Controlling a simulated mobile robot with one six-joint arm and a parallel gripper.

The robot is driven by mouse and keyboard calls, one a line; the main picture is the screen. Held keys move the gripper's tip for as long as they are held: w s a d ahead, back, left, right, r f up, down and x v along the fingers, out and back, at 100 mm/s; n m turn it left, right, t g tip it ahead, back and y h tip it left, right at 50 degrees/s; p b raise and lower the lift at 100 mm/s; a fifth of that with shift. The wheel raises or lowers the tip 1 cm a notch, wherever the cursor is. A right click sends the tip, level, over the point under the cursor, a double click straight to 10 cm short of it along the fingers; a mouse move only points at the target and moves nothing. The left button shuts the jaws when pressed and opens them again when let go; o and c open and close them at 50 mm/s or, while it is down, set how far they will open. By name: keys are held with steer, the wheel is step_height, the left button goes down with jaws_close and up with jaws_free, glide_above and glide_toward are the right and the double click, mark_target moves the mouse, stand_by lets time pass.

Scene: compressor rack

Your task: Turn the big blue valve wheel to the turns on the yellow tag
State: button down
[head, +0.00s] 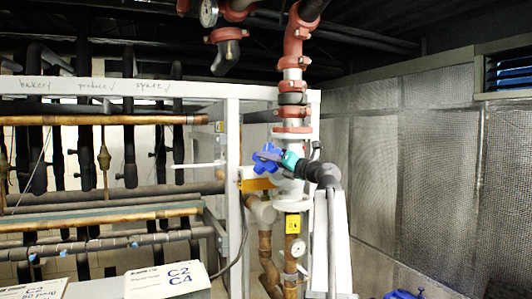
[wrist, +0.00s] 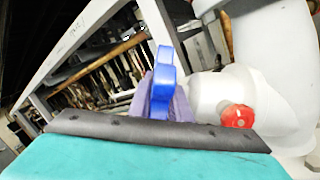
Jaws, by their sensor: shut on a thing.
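The big blue valve wheel (head: 267,157) sits left of the upright pipe, near the middle of the head view. My gripper (head: 284,160), with teal parts, reaches it from the right and is shut on its near side. In the wrist view the blue wheel (wrist: 165,75) stands edge-on above the teal and dark gripper body, and my gripper (wrist: 164,106) closes around a lobe of it. My gripper hides part of the wheel. The yellow tag (head: 293,225) hangs on the pipe below; its small writing looks like 0.4, but I cannot be sure.
A white frame post (head: 234,190) stands just left of the wheel. A gauge (head: 300,249) is below the tag. A red round part (wrist: 237,116) on white piping is close right of my gripper. White C2/C4 signs (head: 168,280) are at lower left. A panelled wall (head: 430,170) is right.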

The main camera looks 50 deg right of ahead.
steer(key=shift+w+d+r+n+g+y+p, duration=0.1)
steer(key=shift+r+n+g+y+p, duration=0.2)
steer(key=shift+g+y, duration=0.25)
steer(key=shift+w+d+r+n+g+y+p, duration=0.1)
steer(key=shift+r+n+g+y+p, duration=0.05)
steer(key=shift+n+g+y+p, duration=0.3)
steer(key=shift+w+a+f+n+g+y, duration=0.1)
steer(key=shift+n+g+y, duration=0.45)
steer(key=shift+g, duration=0.55)
steer(key=shift+a+f+n+g+y, duration=0.1)
steer(key=shift+n+g+y, duration=0.45)
steer(key=shift+g, duration=0.55)
steer(key=shift+f, duration=0.1)
steer(key=c, duration=1.9)
jaws_free()
steer(key=shift+c, duration=0.2)
steer(key=shift+a+f, duration=0.1)
steer(key=shift+a, duration=0.25)
